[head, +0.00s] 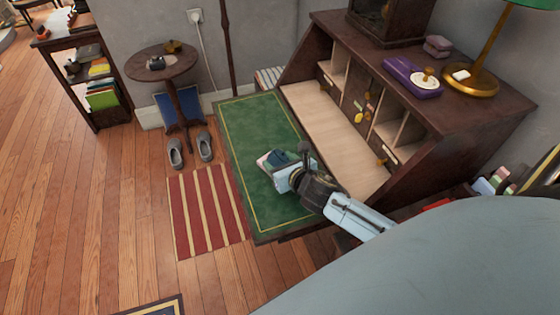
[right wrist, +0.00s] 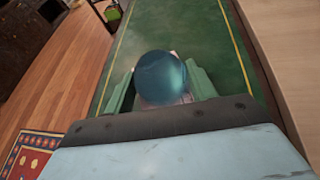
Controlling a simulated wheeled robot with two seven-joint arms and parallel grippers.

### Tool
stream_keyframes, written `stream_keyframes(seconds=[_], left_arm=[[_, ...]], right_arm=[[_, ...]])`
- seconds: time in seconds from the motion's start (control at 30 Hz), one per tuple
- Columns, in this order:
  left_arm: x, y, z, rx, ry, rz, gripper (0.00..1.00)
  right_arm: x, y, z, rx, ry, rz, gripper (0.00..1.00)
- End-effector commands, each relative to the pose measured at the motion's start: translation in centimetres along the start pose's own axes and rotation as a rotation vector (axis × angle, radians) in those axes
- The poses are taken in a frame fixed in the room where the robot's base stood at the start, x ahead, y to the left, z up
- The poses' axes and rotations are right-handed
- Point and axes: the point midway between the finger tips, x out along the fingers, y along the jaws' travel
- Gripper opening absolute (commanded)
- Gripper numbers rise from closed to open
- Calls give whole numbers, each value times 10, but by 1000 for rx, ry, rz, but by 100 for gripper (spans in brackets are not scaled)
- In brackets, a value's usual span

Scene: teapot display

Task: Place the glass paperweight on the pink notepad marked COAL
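The glass paperweight (right wrist: 162,78) is a dark blue ball between the two fingers of my right gripper in the right wrist view. A finger lies against each side of it, and the gripper appears shut on it. In the head view my right gripper (head: 285,168) is over the green desk top, with dark blue showing at its fingers. A pale pink patch (head: 263,162) shows beside the fingers, and pink also shows under the ball in the right wrist view. It may be a notepad; no COAL marking can be read. My left gripper is not in view.
The green writing surface (head: 245,130) is otherwise bare. The desk's pigeonholes (head: 345,125) rise to the right, with a purple box (head: 412,77) and a brass lamp (head: 475,75) on top. A striped rug (head: 205,212) and slippers (head: 205,146) lie on the floor at left.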

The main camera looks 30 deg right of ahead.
Motion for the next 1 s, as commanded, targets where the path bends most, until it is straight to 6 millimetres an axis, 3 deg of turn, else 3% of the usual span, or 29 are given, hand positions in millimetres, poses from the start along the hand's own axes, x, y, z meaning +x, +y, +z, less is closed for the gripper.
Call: stream_keyframes(seconds=[0.03, 0.17, 0.53, 1.0], left_arm=[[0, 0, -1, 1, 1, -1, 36], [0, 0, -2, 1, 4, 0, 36], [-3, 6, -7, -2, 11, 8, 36], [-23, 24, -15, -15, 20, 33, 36]], right_arm=[[0, 0, 0, 0, 1, 0, 62], [0, 0, 0, 0, 1, 0, 77], [-5, 0, 3, 1, 1, 0, 77], [-94, 0, 4, 0, 3, 0, 77]])
